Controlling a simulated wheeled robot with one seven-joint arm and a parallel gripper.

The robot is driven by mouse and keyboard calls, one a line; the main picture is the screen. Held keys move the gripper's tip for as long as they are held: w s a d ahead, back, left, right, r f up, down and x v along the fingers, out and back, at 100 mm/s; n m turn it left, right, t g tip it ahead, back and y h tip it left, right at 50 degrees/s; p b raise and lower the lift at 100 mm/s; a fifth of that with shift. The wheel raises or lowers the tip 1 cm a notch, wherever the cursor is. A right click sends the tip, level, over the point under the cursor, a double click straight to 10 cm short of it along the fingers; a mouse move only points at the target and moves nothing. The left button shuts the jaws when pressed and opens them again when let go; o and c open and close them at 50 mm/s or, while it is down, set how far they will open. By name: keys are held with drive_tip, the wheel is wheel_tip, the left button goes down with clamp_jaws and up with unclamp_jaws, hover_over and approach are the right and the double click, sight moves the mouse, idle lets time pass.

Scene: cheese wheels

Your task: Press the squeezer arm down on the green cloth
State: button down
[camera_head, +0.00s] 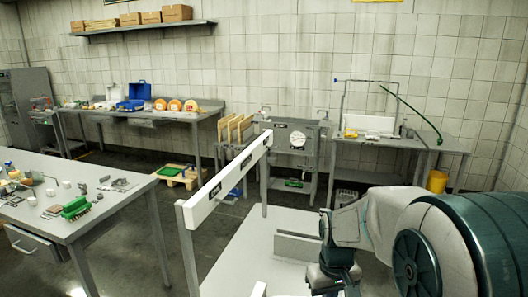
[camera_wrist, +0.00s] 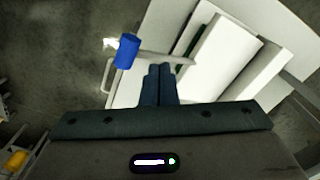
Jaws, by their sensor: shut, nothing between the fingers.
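My gripper (camera_wrist: 158,70) is shut and empty in the wrist view, its two dark fingertips side by side. A thin grey bar (camera_wrist: 165,57) with a blue cylindrical grip (camera_wrist: 127,52) lies just beyond the fingertips; it looks like the squeezer arm. Whether the fingertips touch the bar I cannot tell. To the right of the bar stand white upright panels (camera_wrist: 228,55) on a pale surface. A thin dark green strip (camera_wrist: 187,48) shows beside the panels; it may be the cloth, mostly hidden. In the head view my arm's end reaches the bottom edge.
A white beam (camera_head: 228,180) on grey posts stands left of my arm, above a pale table (camera_head: 235,262). A workbench (camera_head: 120,207) with small items and a green brush (camera_head: 75,208) is at left. Further benches line the back wall.

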drive_tip(key=shift+f, duration=0.15)
drive_tip(key=shift+f+b, duration=2.35)
drive_tip(key=shift+f, duration=0.65)
idle(0.4)
drive_tip(key=shift+r+p, duration=2.45)
drive_tip(key=shift+r, duration=0.7)
wheel_tip(320, 180, up, 8)
drive_tip(key=p, duration=0.6)
